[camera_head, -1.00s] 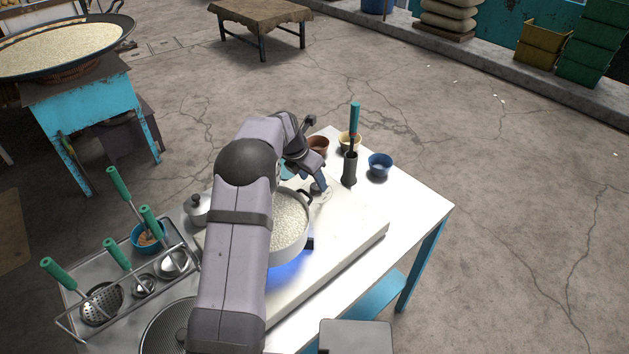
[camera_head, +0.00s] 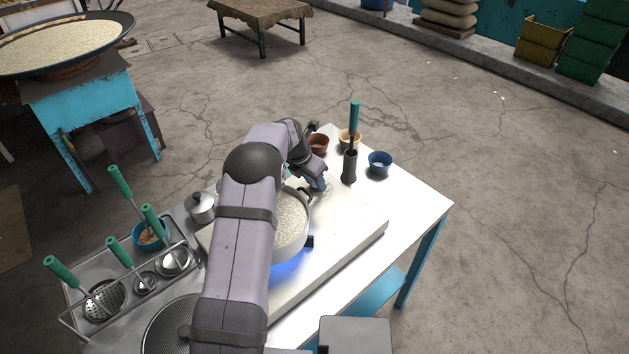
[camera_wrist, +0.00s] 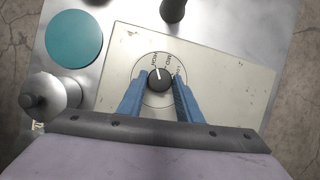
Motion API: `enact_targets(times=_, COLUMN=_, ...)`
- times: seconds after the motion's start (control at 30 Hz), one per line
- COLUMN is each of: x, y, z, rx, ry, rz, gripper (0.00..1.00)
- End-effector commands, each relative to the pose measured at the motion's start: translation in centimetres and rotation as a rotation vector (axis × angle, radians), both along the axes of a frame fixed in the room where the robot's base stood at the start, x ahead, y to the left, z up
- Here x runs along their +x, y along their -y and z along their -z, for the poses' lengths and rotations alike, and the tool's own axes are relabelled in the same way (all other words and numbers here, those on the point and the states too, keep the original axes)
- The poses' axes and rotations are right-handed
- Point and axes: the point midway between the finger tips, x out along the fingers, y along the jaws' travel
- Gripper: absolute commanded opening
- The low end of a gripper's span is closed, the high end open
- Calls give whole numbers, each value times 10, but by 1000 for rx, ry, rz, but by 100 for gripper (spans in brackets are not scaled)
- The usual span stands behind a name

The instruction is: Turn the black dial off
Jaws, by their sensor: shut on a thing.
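The black dial (camera_wrist: 159,79) sits in a ring of printed labels on a pale panel, and its white pointer is toward the label that seems to read HIGH. My gripper (camera_wrist: 159,83) has its blue fingers on both sides of the dial and is shut on it. In the head view, my gripper (camera_head: 322,187) is low over the stove top, and the dial is hidden by it. The pot (camera_head: 292,222) of white grainy contents stands on the stove (camera_head: 345,235), with a blue glow under it.
A dark holder (camera_head: 349,167) with a green-handled tool and a blue bowl (camera_head: 380,163) stand beyond my gripper. A brown bowl (camera_head: 318,143) is close to my wrist. A rack of utensils (camera_head: 125,270) is on the left. The table's right side is clear.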

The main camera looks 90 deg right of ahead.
Motion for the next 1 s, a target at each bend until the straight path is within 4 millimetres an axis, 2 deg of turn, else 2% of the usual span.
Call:
enact_targets(times=0.33, x=1, y=0, z=0, rx=2, ry=-1, rz=93, gripper=10)
enact_targets(times=0.7, x=3, y=3, z=0, rx=1, ry=-1, rz=378, gripper=10)
enact_targets(times=1.0, x=4, y=4, z=1, rx=1, ry=0, rz=538, gripper=10)
